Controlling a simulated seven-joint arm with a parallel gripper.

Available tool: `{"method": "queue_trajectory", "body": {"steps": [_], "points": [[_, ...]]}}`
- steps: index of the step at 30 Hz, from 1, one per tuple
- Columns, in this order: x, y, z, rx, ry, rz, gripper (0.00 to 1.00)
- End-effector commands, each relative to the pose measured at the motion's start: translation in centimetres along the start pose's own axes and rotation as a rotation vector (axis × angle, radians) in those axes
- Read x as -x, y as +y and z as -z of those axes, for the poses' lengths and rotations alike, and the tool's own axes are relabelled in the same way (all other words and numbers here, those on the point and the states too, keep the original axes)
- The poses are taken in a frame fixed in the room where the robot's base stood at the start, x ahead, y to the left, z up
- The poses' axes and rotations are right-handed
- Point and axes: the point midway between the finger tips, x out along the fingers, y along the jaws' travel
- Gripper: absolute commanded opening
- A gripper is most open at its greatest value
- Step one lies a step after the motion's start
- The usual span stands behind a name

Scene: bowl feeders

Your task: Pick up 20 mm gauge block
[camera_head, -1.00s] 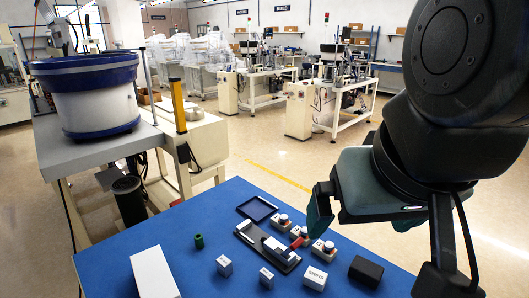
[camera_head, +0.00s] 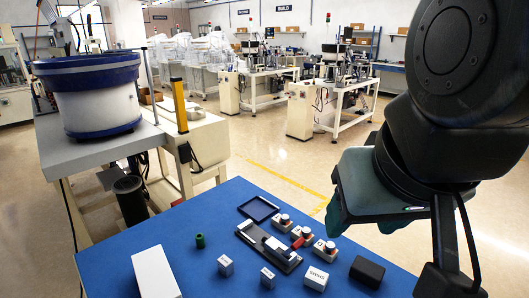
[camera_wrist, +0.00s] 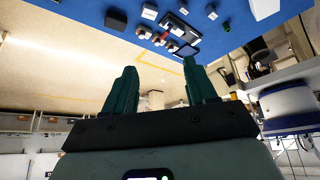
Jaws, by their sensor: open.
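Three small white blocks with dark print stand on the blue table: a left one (camera_head: 225,265), a middle one (camera_head: 268,277) and a larger right one (camera_head: 315,279). The print is too small to tell for sure which is the 20 mm gauge block. My gripper (camera_head: 337,212) is above and beyond the table's right side, apart from all the blocks. In the wrist view, my gripper (camera_wrist: 160,85) has its two green fingers spread wide with nothing between them. The blocks show small at the top of that view, such as the larger one (camera_wrist: 149,12).
A black fixture (camera_head: 255,238) lies mid-table, beside a dark tray (camera_head: 258,208) and several button boxes (camera_head: 325,250). A black box (camera_head: 367,271) is at right. A green cylinder (camera_head: 200,241) and large white box (camera_head: 155,273) are at left. A bowl feeder (camera_head: 88,92) stands beyond.

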Motion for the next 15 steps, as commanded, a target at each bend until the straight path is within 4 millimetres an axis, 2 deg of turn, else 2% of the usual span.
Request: {"method": "queue_trajectory", "body": {"steps": [10, 13, 15], "points": [[-0.2, -0.1, 0.1, -0.002, -0.012, 0.007, 0.51], [-1.3, -0.9, 0.3, -0.017, -0.067, 0.045, 0.51], [-2.7, -1.9, 0.5, -0.045, -0.137, 0.097, 0.51]]}}
